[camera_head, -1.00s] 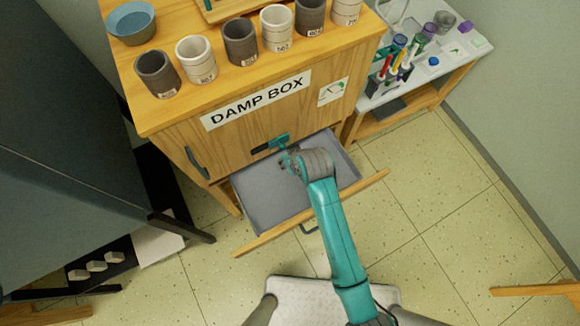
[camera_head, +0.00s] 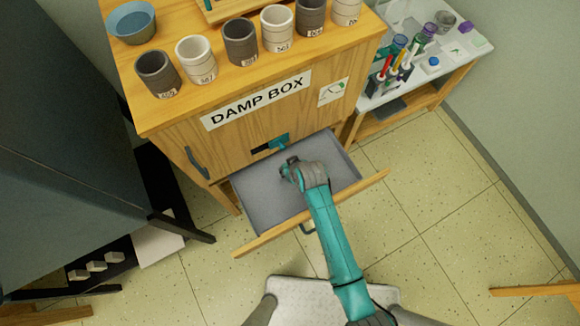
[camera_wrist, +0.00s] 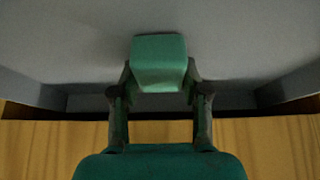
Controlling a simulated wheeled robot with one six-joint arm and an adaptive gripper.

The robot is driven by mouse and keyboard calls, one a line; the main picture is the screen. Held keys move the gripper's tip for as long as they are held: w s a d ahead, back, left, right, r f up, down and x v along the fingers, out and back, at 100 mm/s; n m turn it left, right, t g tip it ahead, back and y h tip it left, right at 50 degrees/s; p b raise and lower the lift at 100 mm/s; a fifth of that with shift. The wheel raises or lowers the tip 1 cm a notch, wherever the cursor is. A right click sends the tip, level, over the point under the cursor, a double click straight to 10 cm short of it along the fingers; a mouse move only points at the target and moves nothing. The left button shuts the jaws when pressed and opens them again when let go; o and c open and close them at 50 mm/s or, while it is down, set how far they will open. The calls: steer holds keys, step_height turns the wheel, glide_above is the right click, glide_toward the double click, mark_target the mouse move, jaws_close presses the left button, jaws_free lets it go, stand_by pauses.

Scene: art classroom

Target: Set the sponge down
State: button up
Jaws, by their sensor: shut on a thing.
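The sponge (camera_wrist: 160,62) is a green block between the two fingertips of my gripper (camera_wrist: 160,85) in the wrist view. The fingers are shut on its sides. In the head view my gripper (camera_head: 290,170) is over the open grey drawer (camera_head: 262,200), inside its outline, towards the back. The sponge cannot be made out there, hidden by the gripper. The drawer floor (camera_wrist: 60,35) lies behind the sponge in the wrist view. I cannot tell whether the sponge touches it.
The wooden damp box cabinet (camera_head: 180,122) stands behind the drawer, with several cups and a blue bowl (camera_head: 132,24) on top. The drawer looks otherwise empty. A side table (camera_head: 465,48) stands right.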

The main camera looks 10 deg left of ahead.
steer(key=o, duration=1)
steer(key=v, duration=1.2)
